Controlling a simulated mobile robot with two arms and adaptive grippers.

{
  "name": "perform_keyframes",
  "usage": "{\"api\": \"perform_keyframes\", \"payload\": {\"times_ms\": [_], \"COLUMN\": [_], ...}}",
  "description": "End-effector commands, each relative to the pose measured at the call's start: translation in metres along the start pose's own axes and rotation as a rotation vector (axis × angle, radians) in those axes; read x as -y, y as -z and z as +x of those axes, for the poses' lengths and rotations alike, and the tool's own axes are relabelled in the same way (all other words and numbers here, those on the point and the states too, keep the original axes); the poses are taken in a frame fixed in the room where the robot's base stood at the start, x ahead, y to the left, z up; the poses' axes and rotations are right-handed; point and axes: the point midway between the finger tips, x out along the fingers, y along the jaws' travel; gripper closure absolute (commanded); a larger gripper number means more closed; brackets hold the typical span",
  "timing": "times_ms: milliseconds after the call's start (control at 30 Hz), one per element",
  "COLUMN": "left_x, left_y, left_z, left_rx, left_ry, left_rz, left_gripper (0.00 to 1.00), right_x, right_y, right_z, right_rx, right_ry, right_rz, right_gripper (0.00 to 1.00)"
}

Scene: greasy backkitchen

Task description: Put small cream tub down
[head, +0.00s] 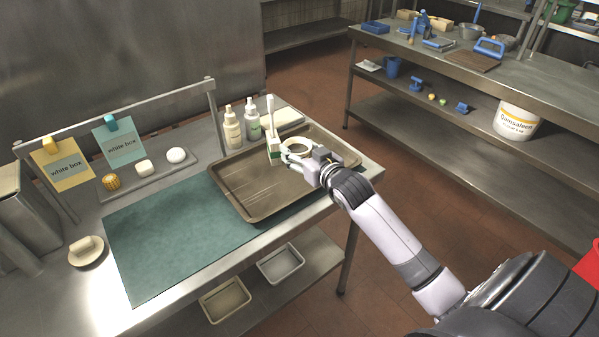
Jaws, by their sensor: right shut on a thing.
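The small cream tub (297,147) is a pale round tub with a thick rim, at the far right part of the brown tray (240,200). My right gripper (308,162) is shut on the near side of the tub. The fingers hide part of it, and I cannot tell whether its base touches the tray. My left gripper is not in view.
A teal mat (160,240) lies bare left of the tray. The tray's near left part is empty.

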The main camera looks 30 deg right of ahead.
Motion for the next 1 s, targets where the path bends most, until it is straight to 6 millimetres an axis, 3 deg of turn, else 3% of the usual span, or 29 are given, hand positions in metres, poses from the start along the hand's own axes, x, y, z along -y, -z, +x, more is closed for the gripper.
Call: {"api": "perform_keyframes", "payload": {"times_ms": [100, 267, 500, 933, 967, 1000], "left_x": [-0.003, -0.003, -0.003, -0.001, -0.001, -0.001], "left_y": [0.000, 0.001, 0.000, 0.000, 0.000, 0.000], "left_z": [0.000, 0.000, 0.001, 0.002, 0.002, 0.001], "left_rx": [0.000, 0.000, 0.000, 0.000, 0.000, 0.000], "left_ry": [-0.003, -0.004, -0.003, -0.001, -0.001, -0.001], "left_rz": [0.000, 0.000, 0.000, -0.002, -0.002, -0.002], "left_gripper": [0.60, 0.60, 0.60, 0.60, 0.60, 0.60], "right_x": [0.000, 0.000, 0.000, 0.000, 0.000, 0.000], "right_y": [-0.022, -0.034, -0.068, -0.077, -0.078, -0.077], "right_z": [0.004, 0.007, 0.014, 0.016, 0.016, 0.016], "right_rx": [0.002, -0.002, 0.001, -0.002, -0.001, -0.001], "right_ry": [0.000, 0.000, 0.000, 0.001, 0.001, 0.001], "right_rz": [0.002, 0.000, 0.001, -0.001, -0.001, -0.001], "right_gripper": [0.74, 0.74, 0.74, 0.74, 0.44, 0.41]}}
